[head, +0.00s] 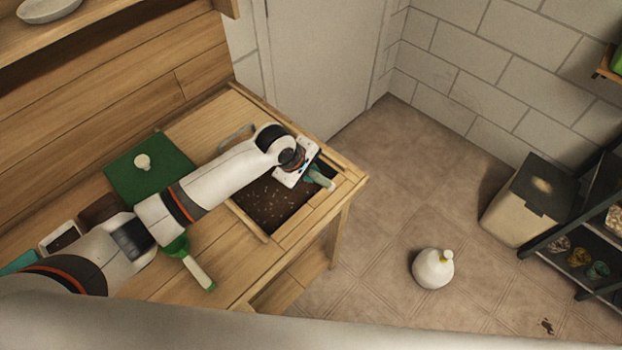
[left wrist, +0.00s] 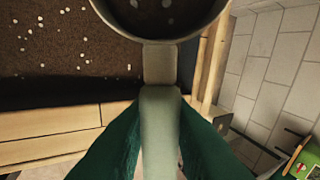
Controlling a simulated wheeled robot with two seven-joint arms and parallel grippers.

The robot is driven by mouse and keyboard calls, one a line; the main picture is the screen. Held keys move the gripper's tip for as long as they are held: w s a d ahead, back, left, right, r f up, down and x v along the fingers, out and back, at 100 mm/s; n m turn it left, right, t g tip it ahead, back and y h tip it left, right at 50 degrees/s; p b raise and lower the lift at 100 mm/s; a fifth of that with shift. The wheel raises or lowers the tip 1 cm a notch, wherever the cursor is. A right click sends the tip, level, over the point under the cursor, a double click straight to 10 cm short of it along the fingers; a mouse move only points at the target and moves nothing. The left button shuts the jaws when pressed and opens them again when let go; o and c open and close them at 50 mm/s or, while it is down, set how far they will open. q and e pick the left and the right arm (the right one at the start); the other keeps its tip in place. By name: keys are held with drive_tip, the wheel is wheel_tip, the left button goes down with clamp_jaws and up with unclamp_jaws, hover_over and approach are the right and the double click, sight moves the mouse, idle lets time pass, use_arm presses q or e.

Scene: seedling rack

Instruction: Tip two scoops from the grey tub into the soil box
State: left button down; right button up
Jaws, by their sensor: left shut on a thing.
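My left gripper (head: 318,177) is over the right end of the soil box, shut on the pale handle of a scoop (left wrist: 160,115). In the left wrist view the scoop's round bowl is at the top edge, partly cut off. Its inside is dark with a few white specks. The soil box (head: 272,205) is sunk in the bench and holds dark soil with white specks, which also shows in the left wrist view (left wrist: 55,45). A pale tub (head: 62,238) with dark contents stands at the left, partly hidden by my arm. I cannot tell whether it is the grey tub.
A green board with a white knob (head: 145,168) lies on the wooden bench. A green trowel (head: 190,262) with a pale handle lies near the front edge. A white round jug (head: 433,268) and a bin (head: 530,205) stand on the floor beyond the bench's right end.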

use_arm(q)
drive_tip(key=t+h+b, duration=0.1)
drive_tip(key=b, duration=0.3)
drive_tip(key=shift+f+h, duration=0.15)
drive_tip(key=shift+h, duration=0.15)
drive_tip(key=shift+s+r+t+h, duration=0.2)
drive_tip(key=shift+t+h, duration=0.1)
drive_tip(key=shift+t, duration=0.3)
drive_tip(key=shift+a+n+t+h, duration=0.2)
drive_tip(key=shift+n+t+h, duration=0.2)
drive_tip(key=shift+h, duration=0.1)
drive_tip(key=t+h+b, duration=0.1)
drive_tip(key=a+r+n+t+h+b, duration=0.1)
drive_tip(key=t+b, duration=0.2)
drive_tip(key=b, duration=0.1)
drive_tip(key=shift+s+a+r+t+h, duration=0.15)
drive_tip(key=shift+r+t+h, duration=0.2)
drive_tip(key=shift+t+h, duration=0.05)
use_arm(e)
wheel_tip(320, 180, down, 10)
drive_tip(key=s, duration=0.1)
drive_tip(key=shift+s+d+f, duration=0.2)
drive_tip(key=shift+d+f, duration=0.05)
drive_tip(key=shift+r, duration=0.15)
